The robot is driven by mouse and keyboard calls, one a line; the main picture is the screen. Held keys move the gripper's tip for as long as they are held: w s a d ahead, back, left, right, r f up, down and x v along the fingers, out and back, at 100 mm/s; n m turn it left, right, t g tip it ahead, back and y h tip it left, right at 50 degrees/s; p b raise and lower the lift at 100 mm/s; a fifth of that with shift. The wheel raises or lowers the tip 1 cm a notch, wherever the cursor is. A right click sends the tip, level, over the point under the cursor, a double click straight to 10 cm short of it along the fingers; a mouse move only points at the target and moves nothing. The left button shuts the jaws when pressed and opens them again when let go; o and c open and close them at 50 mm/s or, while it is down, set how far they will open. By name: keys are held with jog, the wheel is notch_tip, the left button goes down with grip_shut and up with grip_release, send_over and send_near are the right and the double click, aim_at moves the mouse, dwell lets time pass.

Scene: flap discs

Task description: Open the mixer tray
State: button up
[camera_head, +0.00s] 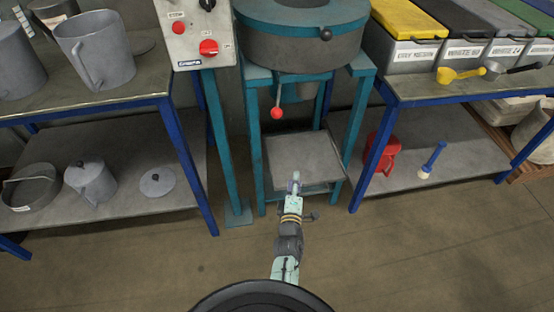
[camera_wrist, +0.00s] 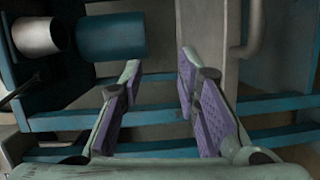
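The mixer (camera_head: 300,40) is a large round drum with a teal top and grey side, on a teal frame (camera_head: 253,130). A thin lever with a red ball knob (camera_head: 277,113) hangs below the drum. A flat grey tray or plate (camera_head: 305,155) lies low inside the frame; I cannot tell which part is the mixer tray. My gripper (camera_head: 294,178) is in front of the frame, below the red knob and over the plate's front edge in the picture. In the wrist view its purple-padded fingers (camera_wrist: 160,70) stand apart with nothing between them. The red knob is not visible there.
A control box (camera_head: 197,35) with red knobs stands left of the mixer. The left table (camera_head: 90,95) holds grey jugs. The right table (camera_head: 440,85) holds lidded bins and scoops, with a red jug (camera_head: 388,155) below. Teal bars (camera_wrist: 75,120) cross the wrist view. The front floor is clear.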

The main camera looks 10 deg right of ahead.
jog(key=w+a+r+t+y, duration=0.1)
jog(key=w+a+r+t, duration=0.1)
jog(key=w+a+r, duration=0.2)
notch_tip(320, 180, up, 5)
jog(key=shift+w+a+f+y, duration=0.2)
jog(key=shift+a+y, duration=0.2)
jog(key=shift+a, duration=0.55)
